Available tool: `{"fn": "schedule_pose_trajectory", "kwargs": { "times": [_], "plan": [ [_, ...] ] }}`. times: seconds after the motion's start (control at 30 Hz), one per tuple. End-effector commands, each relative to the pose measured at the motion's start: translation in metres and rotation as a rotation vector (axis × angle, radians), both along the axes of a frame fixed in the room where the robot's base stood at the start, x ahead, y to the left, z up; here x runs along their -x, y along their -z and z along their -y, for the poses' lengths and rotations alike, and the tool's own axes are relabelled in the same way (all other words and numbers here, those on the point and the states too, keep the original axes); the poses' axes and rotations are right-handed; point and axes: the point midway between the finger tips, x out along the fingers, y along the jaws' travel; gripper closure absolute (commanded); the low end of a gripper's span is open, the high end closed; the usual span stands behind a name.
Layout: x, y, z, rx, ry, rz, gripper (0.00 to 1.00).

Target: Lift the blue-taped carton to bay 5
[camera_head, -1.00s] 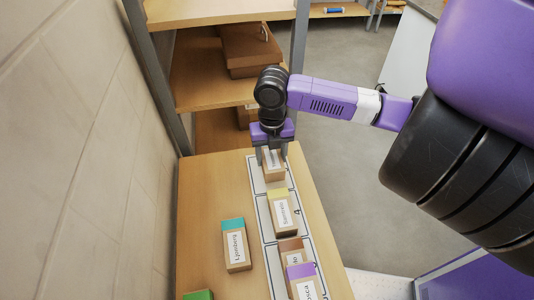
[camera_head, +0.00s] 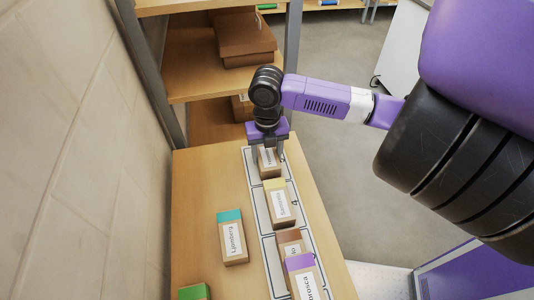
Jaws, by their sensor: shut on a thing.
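My gripper (camera_head: 267,150) points down at the far end of the table and is shut on a small brown carton (camera_head: 269,167) with a white label. The gripper covers the carton's top end, so I cannot see its tape colour. This carton is in or just above the farthest outlined bay of the white strip (camera_head: 250,166); I cannot tell if it touches. No other carton in view has clearly blue tape. A teal-taped carton (camera_head: 232,238) lies on the table left of the strip.
A yellow-taped carton (camera_head: 280,203), a brown-taped carton (camera_head: 290,244) and a purple-taped carton (camera_head: 303,276) lie along the strip. A green-taped carton (camera_head: 194,292) is at the near left. Wooden shelves (camera_head: 215,78) stand beyond the table, a wall (camera_head: 75,150) at left.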

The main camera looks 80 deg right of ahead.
Motion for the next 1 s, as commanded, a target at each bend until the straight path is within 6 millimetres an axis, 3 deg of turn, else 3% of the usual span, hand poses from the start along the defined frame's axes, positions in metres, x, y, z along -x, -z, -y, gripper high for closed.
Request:
{"fn": "schedule_pose_trajectory", "kwargs": {
  "times": [0.33,0.37,0.47,0.8,1.0],
  "plan": [
    [0.0,0.01,0.0,0.0,0.0,-0.001,0.92],
    [0.0,0.009,0.0,0.0,0.0,0.0,0.42],
    [0.0,0.008,0.0,0.0,0.0,0.0,0.22],
    [0.0,0.007,0.0,0.0,0.0,0.0,0.2],
    [0.0,-0.015,0.001,0.004,-0.002,0.002,0.2]
  ]
}}
